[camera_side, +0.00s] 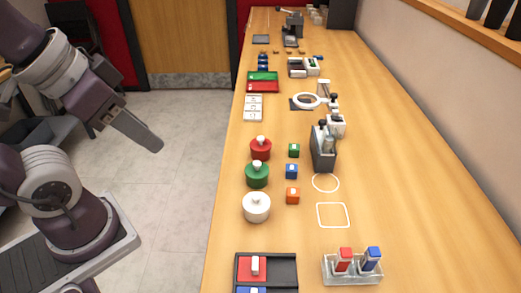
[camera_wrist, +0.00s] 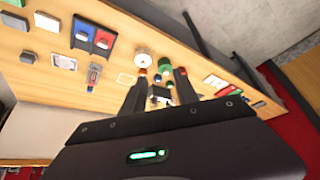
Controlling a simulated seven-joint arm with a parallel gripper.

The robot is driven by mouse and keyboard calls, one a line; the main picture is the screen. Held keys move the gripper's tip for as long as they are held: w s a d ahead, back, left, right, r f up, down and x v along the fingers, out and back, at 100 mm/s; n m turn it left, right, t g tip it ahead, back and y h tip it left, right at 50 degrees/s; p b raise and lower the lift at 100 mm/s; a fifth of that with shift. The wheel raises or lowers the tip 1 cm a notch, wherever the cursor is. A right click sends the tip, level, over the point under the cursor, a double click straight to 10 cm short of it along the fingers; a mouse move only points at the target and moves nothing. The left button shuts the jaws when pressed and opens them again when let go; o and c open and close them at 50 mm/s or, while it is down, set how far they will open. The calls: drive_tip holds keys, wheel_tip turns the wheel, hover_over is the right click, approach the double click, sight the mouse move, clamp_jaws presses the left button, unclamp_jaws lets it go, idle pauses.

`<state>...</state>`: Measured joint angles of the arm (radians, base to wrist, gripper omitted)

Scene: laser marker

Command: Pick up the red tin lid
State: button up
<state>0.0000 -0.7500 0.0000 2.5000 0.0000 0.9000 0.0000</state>
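The red tin lid (camera_side: 260,146) has a pale knob and sits on the red tin, the farthest of three tins in a column on the left part of the table. The green tin (camera_side: 257,177) and white tin (camera_side: 256,209) stand nearer the camera. My gripper (camera_side: 155,143) is off to the left of the table edge, well apart from the lid. In the wrist view its two fingers (camera_wrist: 160,76) are spread with a gap and hold nothing visible. There the red tin is mostly hidden by the right finger, and I cannot make out its lid clearly.
A grey holder (camera_side: 323,160) with tools stands farther right. White cards (camera_side: 253,108) and red and green trays (camera_side: 263,87) lie beyond. A black tray (camera_side: 283,270) is in front.

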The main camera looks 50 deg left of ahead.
drive_tip(key=shift+o, duration=0.2)
drive_tip(key=o, duration=1)
drive_tip(key=m+g, duration=0.5)
drive_tip(key=m, duration=0.7)
hover_over(260, 137)
drive_tip(key=f, duration=1.4)
drive_tip(key=shift+s+d+f, duration=0.2)
drive_tip(key=shift+s+f, duration=0.1)
drive_tip(key=shift+f, duration=0.05)
drive_tip(key=shift+g, duration=0.3)
drive_tip(key=f, duration=0.8)
drive_tip(key=shift+w+a+f, duration=0.15)
drive_tip(key=shift+w, duration=0.15)
